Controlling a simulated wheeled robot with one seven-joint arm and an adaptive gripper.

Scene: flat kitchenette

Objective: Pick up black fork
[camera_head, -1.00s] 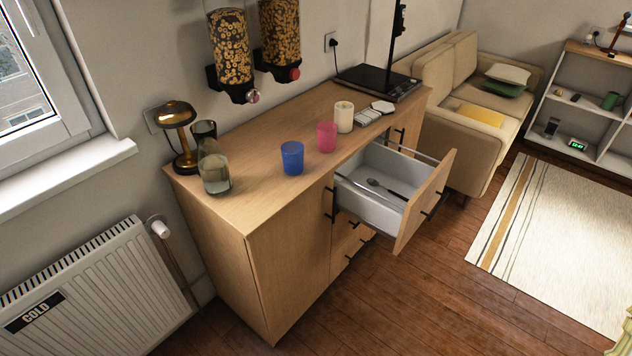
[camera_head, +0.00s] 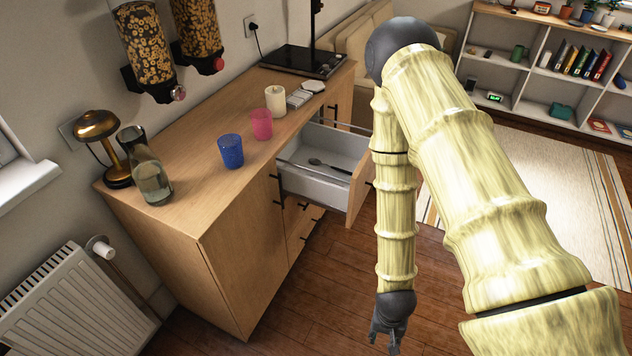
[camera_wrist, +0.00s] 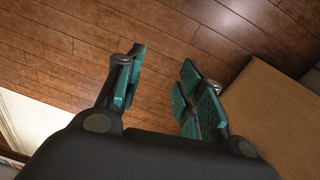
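An open drawer (camera_head: 325,188) of the wooden cabinet holds a few utensils. A spoon-like one (camera_head: 316,162) lies in the middle, and a dark, thin one (camera_head: 340,170) lies to its right by the front panel. They are too small to tell for sure which is the black fork. My gripper (camera_head: 387,340) hangs low over the floor, in front of and below the drawer. In the wrist view, my gripper (camera_wrist: 160,80) is open with nothing between its green-padded fingers; no utensil shows there.
On the cabinet top stand a blue cup (camera_head: 231,151), a pink cup (camera_head: 261,124), a candle (camera_head: 275,101), a glass bottle (camera_head: 148,170) and a lamp (camera_head: 100,140). The wood floor (camera_head: 330,310) before the cabinet is clear. My arm covers part of the drawer front.

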